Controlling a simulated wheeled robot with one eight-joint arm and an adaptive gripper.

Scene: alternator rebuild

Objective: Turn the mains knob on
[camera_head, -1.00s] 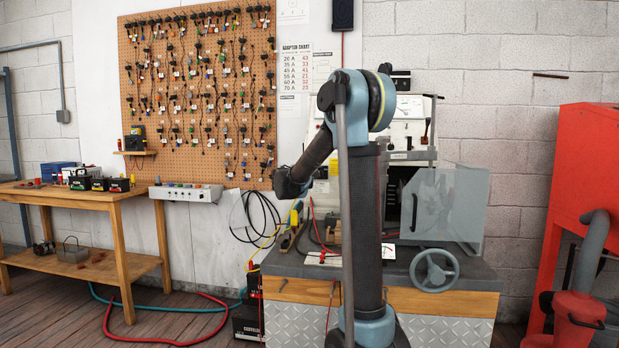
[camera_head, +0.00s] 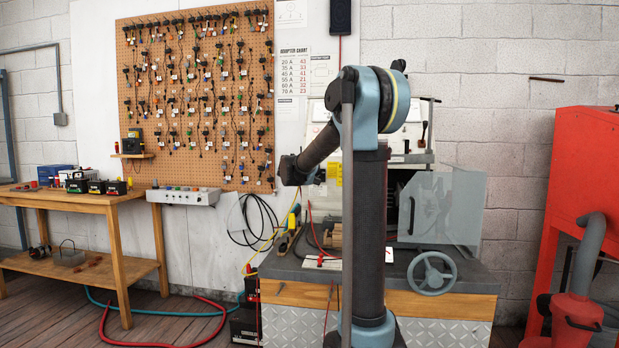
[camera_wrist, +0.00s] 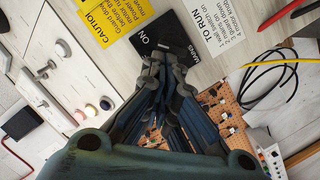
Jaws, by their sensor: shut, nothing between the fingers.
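The black mains plate (camera_wrist: 146,28), lettered ON and MAINS, is at the top middle of the wrist view on the pale panel. My gripper (camera_wrist: 168,66) is shut and empty, its fingertips overlapping the lower edge of the plate in the picture. The mains knob cannot be made out; the fingertips cover that part of the plate. I cannot tell whether they touch anything. In the head view my arm stands in front of the test bench and hides most of the panel.
A yellow caution label (camera_wrist: 106,18) and a white TO RUN card (camera_wrist: 218,26) flank the plate. In the head view, a handwheel (camera_head: 432,272) and grey guard (camera_head: 450,208) are right of my arm.

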